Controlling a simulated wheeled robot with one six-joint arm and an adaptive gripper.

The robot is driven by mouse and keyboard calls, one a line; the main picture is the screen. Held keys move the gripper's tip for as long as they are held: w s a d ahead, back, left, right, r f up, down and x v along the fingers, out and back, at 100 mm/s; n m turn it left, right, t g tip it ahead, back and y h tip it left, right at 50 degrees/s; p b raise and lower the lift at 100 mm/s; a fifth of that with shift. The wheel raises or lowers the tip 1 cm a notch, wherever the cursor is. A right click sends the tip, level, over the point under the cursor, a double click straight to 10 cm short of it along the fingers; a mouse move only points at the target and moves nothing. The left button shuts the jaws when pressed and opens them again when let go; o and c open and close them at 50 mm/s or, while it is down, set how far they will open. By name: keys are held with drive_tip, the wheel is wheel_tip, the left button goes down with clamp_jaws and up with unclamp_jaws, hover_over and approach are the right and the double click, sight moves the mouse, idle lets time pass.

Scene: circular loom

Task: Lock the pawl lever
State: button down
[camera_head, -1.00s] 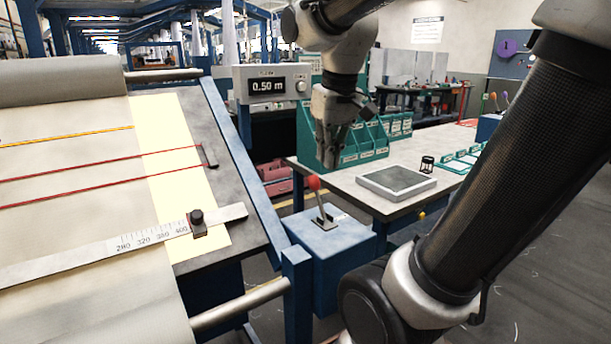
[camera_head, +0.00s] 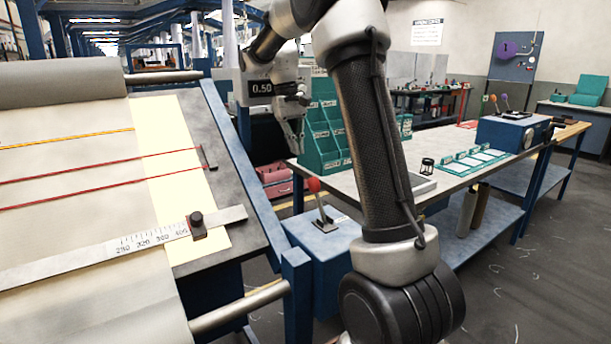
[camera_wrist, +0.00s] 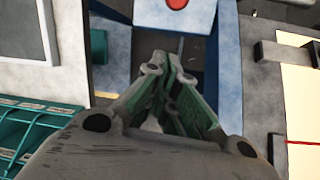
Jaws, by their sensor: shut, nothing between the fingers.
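A lever with a red ball knob (camera_head: 314,185), which appears to be the pawl lever, stands on a blue box (camera_head: 325,243) beside the loom. Its shaft leans with the knob toward the upper left in the head view. In the wrist view the red knob (camera_wrist: 177,3) is cut off by the top edge, beyond my fingertips. My gripper (camera_head: 297,148) hangs above the lever, apart from it, pointing down. In the wrist view the fingers of my gripper (camera_wrist: 167,66) are together with nothing between them. My arm hides part of the scene to the right.
The loom's sloping bed with a steel ruler (camera_head: 130,245) and blue side rail (camera_head: 240,165) lies left of the lever. A workbench (camera_head: 455,178) with green bins (camera_head: 325,135) and another lever box (camera_head: 512,132) is at right.

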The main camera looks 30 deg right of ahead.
sight(317, 198)
drive_tip(key=s+f, duration=0.5)
drive_tip(key=f, duration=0.2)
drive_tip(key=shift+s+f, duration=0.2)
drive_tip(key=shift+f, duration=0.2)
drive_tip(key=shift+r, duration=0.15)
